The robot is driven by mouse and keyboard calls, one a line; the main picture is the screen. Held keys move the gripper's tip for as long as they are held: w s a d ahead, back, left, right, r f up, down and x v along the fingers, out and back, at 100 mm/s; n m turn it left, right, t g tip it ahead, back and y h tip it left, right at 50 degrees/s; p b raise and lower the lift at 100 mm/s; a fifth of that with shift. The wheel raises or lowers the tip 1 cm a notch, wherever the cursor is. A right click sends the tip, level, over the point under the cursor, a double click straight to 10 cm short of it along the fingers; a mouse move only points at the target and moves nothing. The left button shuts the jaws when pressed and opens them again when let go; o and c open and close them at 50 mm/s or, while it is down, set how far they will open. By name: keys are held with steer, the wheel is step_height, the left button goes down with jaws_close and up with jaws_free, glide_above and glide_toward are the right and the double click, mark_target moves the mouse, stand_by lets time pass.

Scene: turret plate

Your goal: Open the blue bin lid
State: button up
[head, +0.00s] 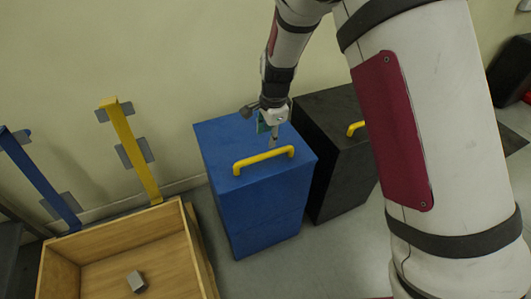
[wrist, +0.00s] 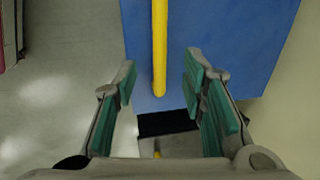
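The blue bin (head: 252,190) stands on the floor in the middle of the head view, its flat blue lid (head: 225,138) down. A yellow bar handle (head: 263,159) runs along the lid near its front edge. My gripper (head: 270,132) is above the lid, pointing down, just behind the handle in the picture. In the wrist view my gripper (wrist: 160,77) has its green-padded fingers apart. The yellow handle (wrist: 159,45) runs into the gap between the fingertips, and the blue lid (wrist: 225,40) lies beyond. I see no finger closed on the handle; the height gap is unclear.
A black bin (head: 345,185) with a yellow handle (head: 355,128) stands close on the right, partly behind my arm. A wooden box (head: 125,240) holding a small grey block (head: 136,281) is at lower left. The wall is close behind the bins.

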mark_target(266, 154)
steer(key=f, duration=0.3)
steer(key=w+f+b, duration=0.1)
steer(key=f, duration=0.6)
steer(key=shift+w+a+f+b, duration=0.1)
steer(key=shift+w+a+b, duration=0.25)
steer(key=shift+w+b, duration=0.05)
jaws_close()
